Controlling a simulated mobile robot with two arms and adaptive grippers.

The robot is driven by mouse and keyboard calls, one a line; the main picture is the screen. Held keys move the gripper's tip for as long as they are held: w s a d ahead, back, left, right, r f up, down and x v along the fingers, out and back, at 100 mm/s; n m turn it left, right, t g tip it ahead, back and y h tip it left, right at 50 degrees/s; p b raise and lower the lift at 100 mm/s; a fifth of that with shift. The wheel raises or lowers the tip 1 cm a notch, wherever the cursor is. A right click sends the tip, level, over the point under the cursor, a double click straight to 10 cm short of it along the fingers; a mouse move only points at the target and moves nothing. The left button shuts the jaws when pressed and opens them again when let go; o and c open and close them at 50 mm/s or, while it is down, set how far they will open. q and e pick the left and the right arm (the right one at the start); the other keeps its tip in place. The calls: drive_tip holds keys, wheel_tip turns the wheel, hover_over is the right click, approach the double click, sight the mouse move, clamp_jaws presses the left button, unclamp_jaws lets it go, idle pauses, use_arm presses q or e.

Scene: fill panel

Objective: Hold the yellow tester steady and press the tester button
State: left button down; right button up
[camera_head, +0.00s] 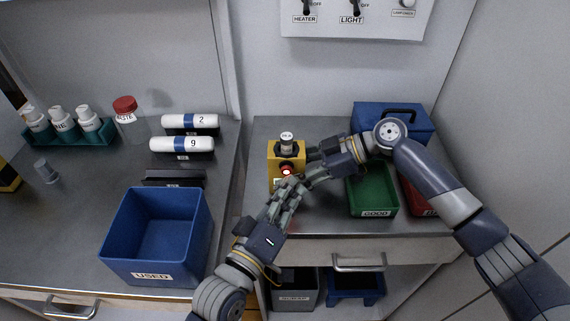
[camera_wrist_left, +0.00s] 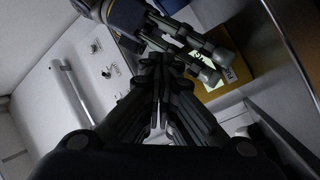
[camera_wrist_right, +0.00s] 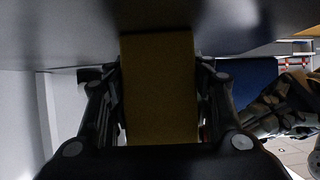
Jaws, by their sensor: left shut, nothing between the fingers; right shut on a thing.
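The yellow tester (camera_head: 272,148) stands on the right-hand counter in the head view, with a small white cylinder (camera_head: 287,137) upright in its top. Its red button (camera_head: 287,171) is on the front, partly covered by fingers. My right gripper (camera_head: 312,162) is shut on the tester from its right side; the yellow body (camera_wrist_right: 160,90) fills the space between the fingers in the right wrist view. My left gripper (camera_head: 291,184) is shut and empty, its fingertips at the button in the head view. Whether they touch it I cannot tell. A lit green display (camera_wrist_left: 210,84) shows on the tester in the left wrist view.
A green bin (camera_head: 373,192) marked GOOD and a red bin (camera_head: 418,193) stand right of the tester, with a blue box (camera_head: 392,118) behind. A blue USED bin (camera_head: 157,238) is on the left counter. A switch panel (camera_head: 355,22) hangs above.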

use_arm(q)
drive_tip(key=shift+s, duration=2.85)
use_arm(e)
drive_tip(key=o, duration=0.9)
